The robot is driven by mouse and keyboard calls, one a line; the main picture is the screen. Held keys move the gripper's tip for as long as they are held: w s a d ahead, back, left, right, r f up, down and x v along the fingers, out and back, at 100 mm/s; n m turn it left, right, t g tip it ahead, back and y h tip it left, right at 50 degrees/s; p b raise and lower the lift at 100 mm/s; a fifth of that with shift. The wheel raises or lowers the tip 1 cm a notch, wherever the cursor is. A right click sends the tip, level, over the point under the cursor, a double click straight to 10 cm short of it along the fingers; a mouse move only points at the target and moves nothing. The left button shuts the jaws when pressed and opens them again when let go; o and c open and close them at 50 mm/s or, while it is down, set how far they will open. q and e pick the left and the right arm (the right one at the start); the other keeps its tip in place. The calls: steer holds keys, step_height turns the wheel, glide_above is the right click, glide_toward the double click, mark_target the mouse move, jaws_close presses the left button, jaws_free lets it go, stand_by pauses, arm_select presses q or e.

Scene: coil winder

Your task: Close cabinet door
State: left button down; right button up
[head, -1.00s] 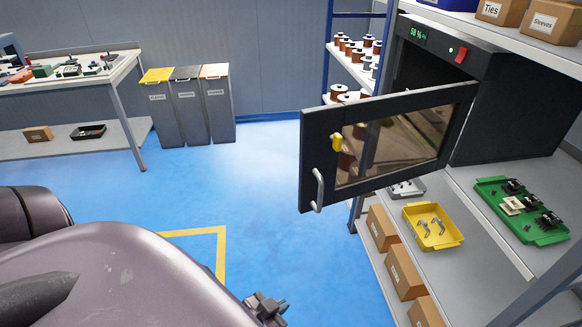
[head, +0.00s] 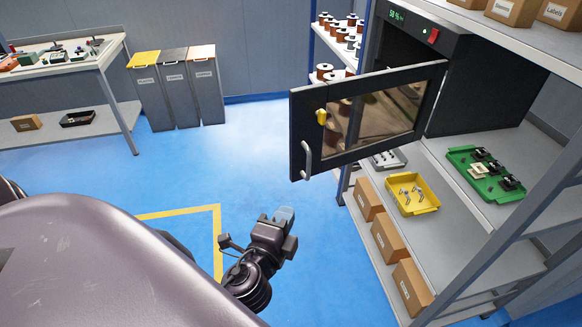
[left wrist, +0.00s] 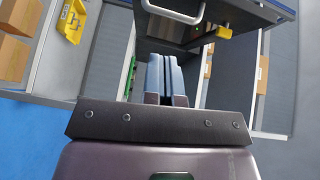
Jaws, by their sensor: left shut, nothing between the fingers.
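The cabinet door (head: 306,133) stands wide open in the head view. It has a black frame, a glass pane, a grey bar handle (head: 307,160) and a yellow latch (head: 321,117). The black cabinet (head: 482,100) sits on a shelf at the right. My left gripper (head: 284,214) is below and left of the door, apart from it. In the left wrist view its blue-grey fingers (left wrist: 166,78) are together and empty, with the door handle (left wrist: 174,12) beyond them. My right gripper is not in view.
A yellow tray (head: 424,207) and a green tray (head: 458,158) stand on the shelf below the cabinet. Cardboard boxes (head: 388,240) line the lower shelf. Bins (head: 207,95) and a workbench (head: 105,62) stand at the back left. The blue floor left of the door is clear.

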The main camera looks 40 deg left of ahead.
arm_select(q)
steer(key=r, duration=0.1)
steer(key=p, duration=0.2)
glide_toward(296, 161)
steer(key=w+d, duration=0.2)
steer(key=w, duration=0.3)
steer(key=shift+w+a+f+m+y, duration=0.1)
steer(key=shift+w+a+m+y, duration=0.1)
steer(key=shift+a, duration=0.4)
steer(key=shift+w+a+f+m+y, duration=0.1)
steer(key=shift+w+a+m+y, duration=0.1)
steer(key=shift+a, duration=0.35)
steer(key=shift+w+a, duration=0.25)
steer(key=shift+a, duration=0.25)
steer(key=shift+w+a, duration=0.1)
steer(key=shift+a, duration=0.1)
